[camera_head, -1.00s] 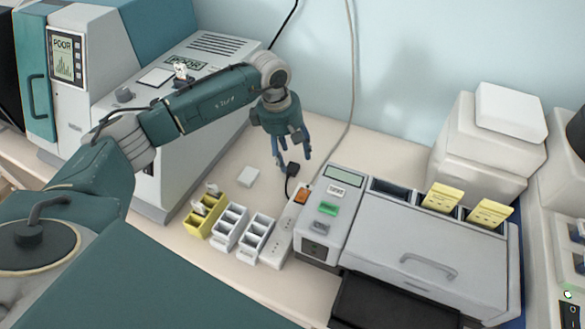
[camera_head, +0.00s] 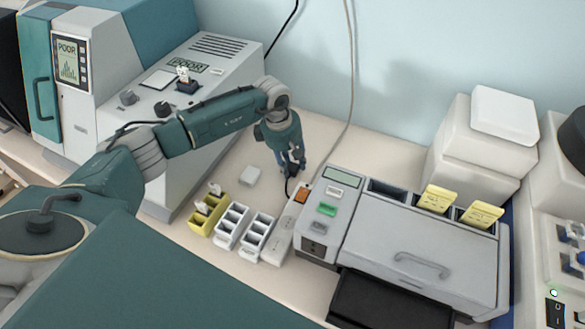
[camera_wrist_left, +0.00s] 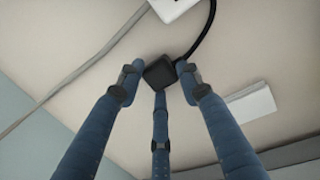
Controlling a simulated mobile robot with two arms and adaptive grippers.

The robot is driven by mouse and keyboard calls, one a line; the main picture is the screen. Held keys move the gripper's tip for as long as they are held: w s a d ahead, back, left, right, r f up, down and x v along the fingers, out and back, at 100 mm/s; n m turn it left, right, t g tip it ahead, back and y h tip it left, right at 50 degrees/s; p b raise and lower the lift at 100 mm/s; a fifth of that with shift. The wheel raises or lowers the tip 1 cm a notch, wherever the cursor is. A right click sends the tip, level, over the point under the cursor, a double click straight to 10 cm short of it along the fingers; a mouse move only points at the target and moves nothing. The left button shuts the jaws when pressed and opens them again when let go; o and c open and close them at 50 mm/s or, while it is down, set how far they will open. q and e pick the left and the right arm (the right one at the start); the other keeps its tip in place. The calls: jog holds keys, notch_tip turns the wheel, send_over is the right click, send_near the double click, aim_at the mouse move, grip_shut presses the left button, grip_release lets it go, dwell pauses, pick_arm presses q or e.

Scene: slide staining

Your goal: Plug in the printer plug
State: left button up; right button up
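The black printer plug (camera_wrist_left: 160,72) lies on the bench, with its black cord (camera_wrist_left: 205,40) running off beside it. My left gripper (camera_head: 291,166) points down over the plug, just behind the white power strip (camera_head: 281,236) with its orange switch. In the left wrist view the three blue fingers (camera_wrist_left: 160,78) stand around the plug, spread, one on each side and one below it. Narrow gaps seem to remain; contact is unclear. In the head view the fingers mostly hide the plug. A strip end (camera_wrist_left: 172,6) shows at the top of the wrist view. My right gripper is not in view.
The grey printer (camera_head: 420,250) stands right of the strip, with yellow cards in its top. White racks (camera_head: 257,238) and a yellow rack (camera_head: 203,217) stand left of it. A grey cable (camera_head: 349,100) runs down the wall.

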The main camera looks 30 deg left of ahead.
aim_at(292, 166)
pick_arm(q)
jog(key=shift+r, duration=0.15)
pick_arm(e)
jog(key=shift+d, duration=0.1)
pick_arm(q)
notch_tip(292, 166, up, 20)
jog(key=b, duration=0.6)
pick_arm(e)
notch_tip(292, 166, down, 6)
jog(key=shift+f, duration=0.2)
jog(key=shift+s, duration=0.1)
